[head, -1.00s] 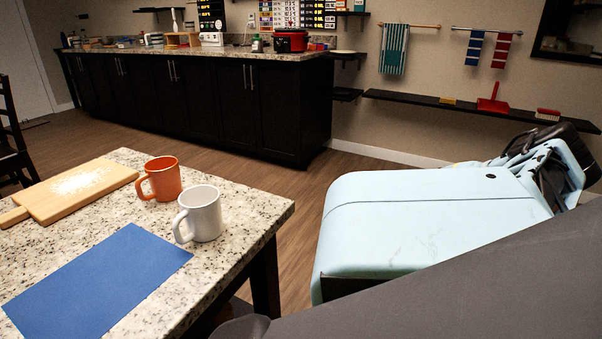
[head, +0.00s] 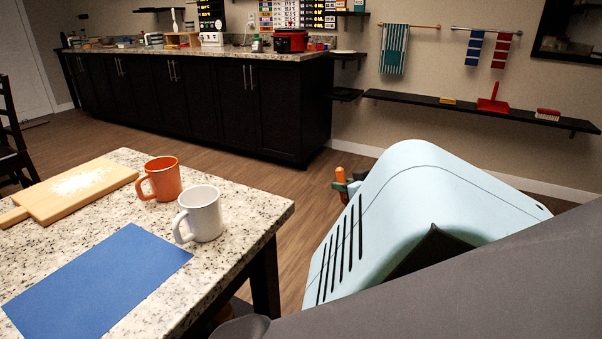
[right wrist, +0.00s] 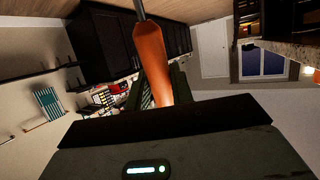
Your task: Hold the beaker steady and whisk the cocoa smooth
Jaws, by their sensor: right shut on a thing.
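My right gripper (head: 346,188) shows small beyond my pale blue arm, right of the table. It is shut on the orange handle (head: 340,174) of a tool, which I take for the whisk. In the right wrist view the orange handle (right wrist: 149,55) sits between the dark fingers (right wrist: 160,88), with a thin metal shaft at its far end. The whisking end is out of view. A white mug (head: 205,215) and an orange mug (head: 163,180) stand upright on the table. I cannot tell whether either is the beaker; no cocoa shows. My left gripper is out of view.
The speckled stone table (head: 235,255) carries a blue mat (head: 95,285) in front and a wooden board (head: 85,190) with white powder at the left. A dark cabinet counter (head: 200,100) stands at the back. Wood floor lies between.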

